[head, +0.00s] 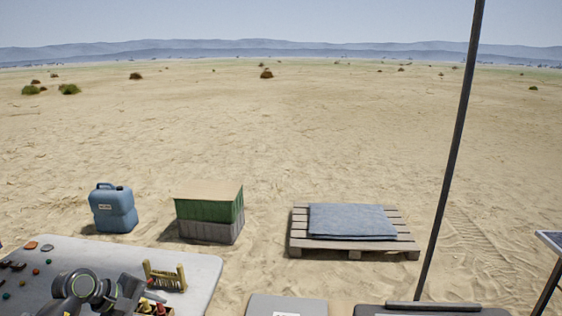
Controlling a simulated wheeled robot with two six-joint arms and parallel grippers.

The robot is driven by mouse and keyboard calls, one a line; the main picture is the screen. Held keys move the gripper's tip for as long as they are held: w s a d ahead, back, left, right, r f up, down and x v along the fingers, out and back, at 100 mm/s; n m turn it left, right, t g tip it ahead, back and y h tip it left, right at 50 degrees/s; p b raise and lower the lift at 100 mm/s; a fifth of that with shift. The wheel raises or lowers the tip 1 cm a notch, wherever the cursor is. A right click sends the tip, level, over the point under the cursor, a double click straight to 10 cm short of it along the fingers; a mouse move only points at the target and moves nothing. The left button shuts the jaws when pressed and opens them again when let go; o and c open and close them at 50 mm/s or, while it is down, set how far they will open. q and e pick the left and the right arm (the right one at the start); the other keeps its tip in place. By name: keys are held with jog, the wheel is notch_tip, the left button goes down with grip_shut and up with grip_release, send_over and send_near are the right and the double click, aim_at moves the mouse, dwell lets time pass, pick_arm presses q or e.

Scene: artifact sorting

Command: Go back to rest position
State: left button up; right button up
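Part of one of my arms, likely the left, shows at the lower left over the table (205,270). The dark grey end of that arm, likely my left gripper (128,292), is low beside a small wooden rack (166,277). Its fingers cannot be made out, so I cannot tell if it is open or holds anything. My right gripper is not in view. Several small red, brown and green artifacts lie on the left part of the table, with a flat orange-brown piece (31,245) near its far edge.
A container with small coloured pieces (150,308) is at the table's front. Beyond the table stand a blue jerrycan (112,208), stacked green and grey crates (210,212) and a pallet (300,243) with a folded grey cloth (350,222). A dark pole (452,150) rises at right. Open sand lies beyond.

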pick_arm(q)
jog(key=d+r+n+t+h, duration=0.4)
jog(key=d+n+t+h, duration=0.1)
jog(key=d, duration=0.3)
jog(key=s+a+r+n+t+y, duration=0.4)
jog(key=r+n+t, duration=0.45)
jog(key=n, duration=0.95)
jog(key=s+a+f+n+g+y, duration=0.1)
jog(key=s+a+f+n+y, duration=0.3)
jog(key=n+y, duration=0.55)
jog(key=s+a+f+n+g+y, duration=0.2)
jog(key=s+a+f+n+y, duration=0.25)
jog(key=n, duration=0.95)
jog(key=s+d+f+n+g+h, duration=0.3)
jog(key=s+f+n+g, duration=0.4)
jog(key=s, duration=0.4)
jog(key=s+d+f+n+g+h, duration=0.2)
jog(key=s+d+f+n+g, duration=0.25)
jog(key=s+f+n, duration=0.55)
notch_tip(320, 180, down, 22)
jog(key=s+a+m+g, duration=0.2)
jog(key=m, duration=0.2)
jog(key=s+d+f+g, duration=0.1)
jog(key=s+f, duration=1.4)
jog(key=f, duration=0.1)
jog(key=shift+h, duration=0.4)
